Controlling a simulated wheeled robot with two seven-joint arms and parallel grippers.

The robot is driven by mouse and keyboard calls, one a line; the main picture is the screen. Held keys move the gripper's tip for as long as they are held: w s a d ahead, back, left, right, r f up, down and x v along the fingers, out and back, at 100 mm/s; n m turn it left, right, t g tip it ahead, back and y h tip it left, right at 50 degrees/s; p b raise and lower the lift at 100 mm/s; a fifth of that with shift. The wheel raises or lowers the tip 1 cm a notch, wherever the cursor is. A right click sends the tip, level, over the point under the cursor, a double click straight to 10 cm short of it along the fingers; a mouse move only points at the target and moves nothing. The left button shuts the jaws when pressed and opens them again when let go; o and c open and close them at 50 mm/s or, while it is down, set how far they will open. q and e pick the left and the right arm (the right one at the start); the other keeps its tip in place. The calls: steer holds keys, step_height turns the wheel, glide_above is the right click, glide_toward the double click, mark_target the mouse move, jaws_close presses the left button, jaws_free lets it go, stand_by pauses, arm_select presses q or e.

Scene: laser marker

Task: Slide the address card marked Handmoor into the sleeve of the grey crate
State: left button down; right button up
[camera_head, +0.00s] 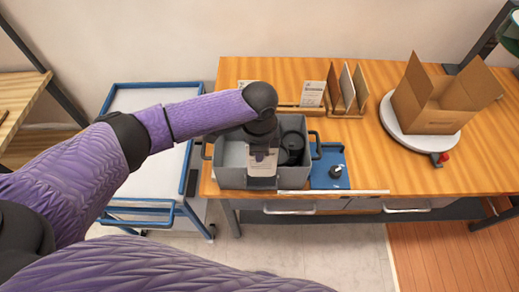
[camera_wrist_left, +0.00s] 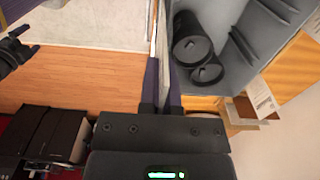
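The grey crate (camera_head: 231,155) stands at the left front of the wooden table. My left gripper (camera_head: 262,158) points down at the crate's front wall. A pale rectangular piece (camera_head: 262,169) shows just under it against that wall; I cannot tell whether it is the card or the sleeve, and no name is legible. In the left wrist view the two fingers (camera_wrist_left: 161,82) stand slightly apart, one each side of a thin pale edge in line with the crate wall (camera_wrist_left: 232,75). The gripper hides the sleeve's mouth.
Black cylinders (camera_head: 292,147) stand in the crate. A blue mat (camera_head: 328,166) with a dark pump-like item lies right of it. A wooden rack (camera_head: 347,108) and a printed card (camera_head: 312,93) are behind. An open carton (camera_head: 440,103) sits on a round turntable. A blue-edged trolley (camera_head: 150,205) stands left.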

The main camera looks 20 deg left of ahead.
mark_target(259, 169)
arm_select(q)
steer(key=shift+f+b, duration=2)
steer(key=shift+f, duration=1.4)
steer(key=shift+s, duration=0.15)
steer(key=shift+f, duration=0.1)
steer(key=c, duration=0.8)
jaws_free()
steer(key=shift+s, duration=0.2)
steer(key=shift+o, duration=0.2)
steer(key=shift+w+r+p, duration=0.1)
steer(key=shift+r+p, duration=0.25)
steer(key=r+p, duration=0.8)
steer(key=p, duration=0.1)
steer(key=shift+w+r, duration=0.25)
steer(key=shift+r, duration=0.15)
steer(key=shift+f, duration=0.15)
